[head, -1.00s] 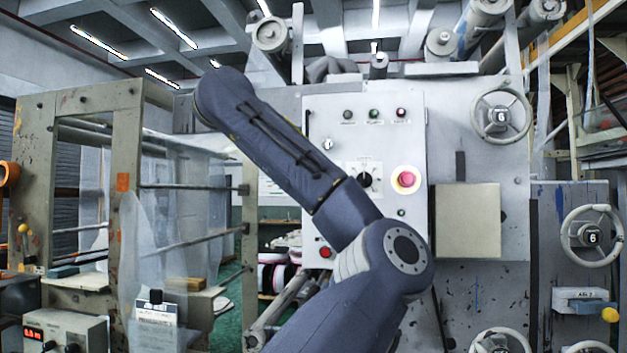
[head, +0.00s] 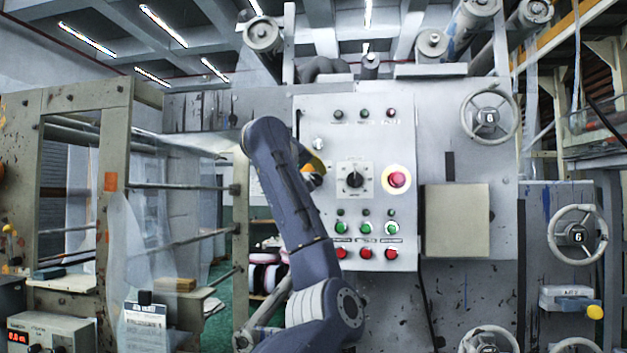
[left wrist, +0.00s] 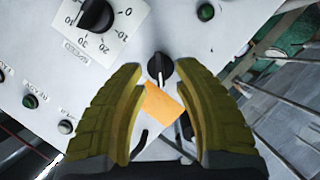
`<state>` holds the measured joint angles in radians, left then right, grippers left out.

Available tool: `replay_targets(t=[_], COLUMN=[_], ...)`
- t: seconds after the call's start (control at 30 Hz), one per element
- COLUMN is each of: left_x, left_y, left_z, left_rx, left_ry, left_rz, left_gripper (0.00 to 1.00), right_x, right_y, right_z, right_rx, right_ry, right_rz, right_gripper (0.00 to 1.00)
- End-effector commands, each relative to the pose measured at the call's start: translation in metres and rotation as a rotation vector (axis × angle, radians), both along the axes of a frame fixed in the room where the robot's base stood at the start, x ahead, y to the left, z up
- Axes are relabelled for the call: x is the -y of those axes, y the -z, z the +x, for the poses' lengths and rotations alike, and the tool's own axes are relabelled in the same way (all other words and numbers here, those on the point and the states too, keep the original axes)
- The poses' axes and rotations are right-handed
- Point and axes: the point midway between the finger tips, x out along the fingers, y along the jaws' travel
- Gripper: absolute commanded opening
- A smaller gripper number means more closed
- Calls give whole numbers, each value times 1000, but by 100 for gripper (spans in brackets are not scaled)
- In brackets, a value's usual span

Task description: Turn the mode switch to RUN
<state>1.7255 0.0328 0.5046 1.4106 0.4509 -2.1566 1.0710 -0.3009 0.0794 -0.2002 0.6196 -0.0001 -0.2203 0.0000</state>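The mode switch, a small black knob with a pale pointer mark (left wrist: 159,70), shows in the left wrist view on the pale control panel (head: 407,130), with an orange plate (left wrist: 162,103) beside it. My left gripper (left wrist: 160,64) is open, its yellow-green fingers on either side of the switch. Whether they touch it I cannot tell. In the head view my left gripper (head: 314,170) is at the panel's left side, and its arm and fingers mostly hide the switch there. The switch's position lettering is not readable. My right gripper is not in view.
A larger black speed dial (head: 354,180) on a white plate sits right of the gripper. A red button on a yellow ring (head: 397,180) and several green and red buttons are nearby. A grey frame with rollers (head: 115,150) stands at left.

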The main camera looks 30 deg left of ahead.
Motion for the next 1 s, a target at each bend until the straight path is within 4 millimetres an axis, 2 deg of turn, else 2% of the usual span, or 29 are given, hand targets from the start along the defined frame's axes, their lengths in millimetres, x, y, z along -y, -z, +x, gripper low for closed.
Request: replay_targets(t=[0.23,0.6,0.63,0.9,1.0], left_x=[-3,-3,-3,-3,-3], left_y=[5,6,6,6,6], left_z=[16,19,19,19,19], left_rx=[-1,0,0,0,0], left_ry=[-1,0,0,0,0], left_rz=[0,-1,-1,0,0], left_gripper=[31,31,34,3,0], right_x=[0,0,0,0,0], right_y=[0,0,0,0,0], right_z=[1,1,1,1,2], right_rx=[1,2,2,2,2], right_ry=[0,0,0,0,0], right_rz=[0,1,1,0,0], right_gripper=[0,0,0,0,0])
